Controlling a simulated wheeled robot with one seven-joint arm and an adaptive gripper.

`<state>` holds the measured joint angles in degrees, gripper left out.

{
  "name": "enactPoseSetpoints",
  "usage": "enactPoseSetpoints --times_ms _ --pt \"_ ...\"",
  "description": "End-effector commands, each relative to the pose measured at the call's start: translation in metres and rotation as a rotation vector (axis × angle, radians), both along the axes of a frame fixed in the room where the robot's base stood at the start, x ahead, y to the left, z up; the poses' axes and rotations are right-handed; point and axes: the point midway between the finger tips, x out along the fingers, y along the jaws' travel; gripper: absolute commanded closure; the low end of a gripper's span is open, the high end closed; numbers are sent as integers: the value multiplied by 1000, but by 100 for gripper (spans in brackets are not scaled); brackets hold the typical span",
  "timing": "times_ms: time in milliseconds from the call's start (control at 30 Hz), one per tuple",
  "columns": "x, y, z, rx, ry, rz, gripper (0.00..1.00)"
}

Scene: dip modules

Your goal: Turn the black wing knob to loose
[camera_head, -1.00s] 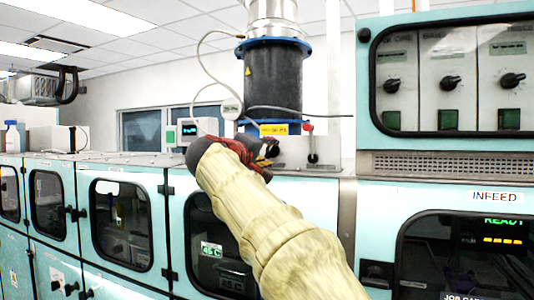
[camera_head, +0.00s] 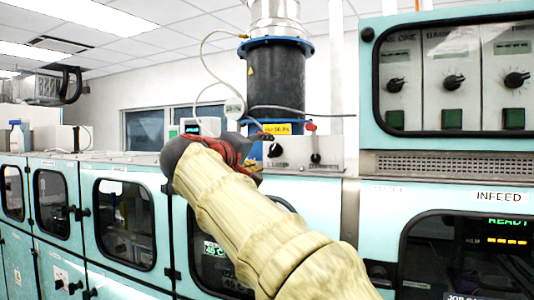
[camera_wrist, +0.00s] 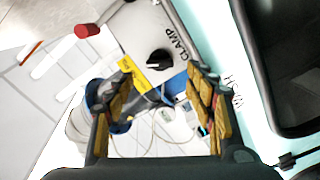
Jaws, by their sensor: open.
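The black wing knob (camera_wrist: 158,59) is on a light panel beside the printed word CLAMP in the wrist view. In the head view a dark knob (camera_head: 274,150) shows on the low grey box, just right of my gripper. My gripper (camera_wrist: 162,80) is open and empty, with one yellow-padded finger on each side of the picture. The knob shows between and past the fingertips, apart from them. In the head view my gripper (camera_head: 258,146) is partly hidden behind my own wrist. I cannot read the knob's setting.
A red-topped lever (camera_head: 310,127) stands right of the knob. A yellow label (camera_head: 276,129) and a dark blue-ringed cylinder (camera_head: 275,80) are behind. Teal cabinets (camera_head: 130,172) with dark windows line the front.

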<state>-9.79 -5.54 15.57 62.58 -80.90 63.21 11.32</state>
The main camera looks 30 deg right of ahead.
Motion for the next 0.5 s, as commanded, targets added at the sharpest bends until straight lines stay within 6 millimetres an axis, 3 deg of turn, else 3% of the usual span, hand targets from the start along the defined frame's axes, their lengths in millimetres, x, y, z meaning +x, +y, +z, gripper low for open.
enactPoseSetpoints --times_ms 200,500 --pt "-23 31 0 0 1 3 45" --pt "-33 43 -1 0 1 -1 45"
